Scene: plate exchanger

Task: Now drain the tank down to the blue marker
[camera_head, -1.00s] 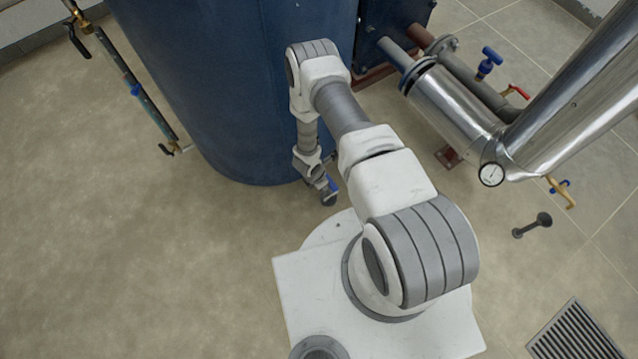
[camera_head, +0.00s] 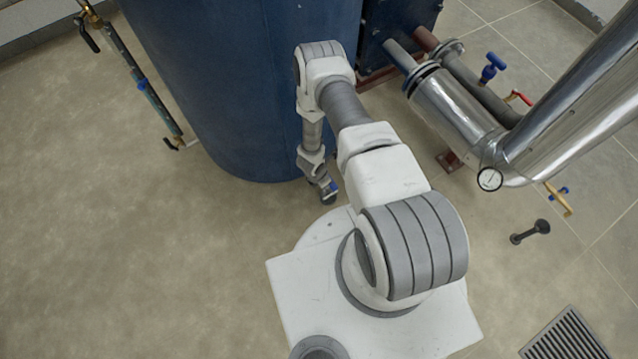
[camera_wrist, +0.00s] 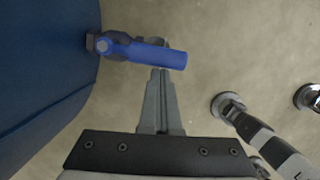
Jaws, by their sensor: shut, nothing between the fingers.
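The dark blue tank (camera_head: 235,90) stands at the upper middle of the head view, and its wall fills the left of the wrist view (camera_wrist: 40,80). A thin upright sight glass (camera_head: 140,85) stands left of the tank, with a small blue marker (camera_head: 142,84) on it; its liquid level is too small to read. A drain valve with a blue lever (camera_wrist: 150,54) sticks out low from the tank, the lever pointing right. My gripper (camera_wrist: 160,74) is shut and empty, its fingertips at the lever's near edge. I cannot tell whether they touch it.
Right of the tank are pipes with a blue-handled valve (camera_head: 492,66), a red-handled valve (camera_head: 518,97) and a dial gauge (camera_head: 489,179) on a shiny pipe. A floor drain grate (camera_head: 565,338) lies at lower right. The floor at left is clear.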

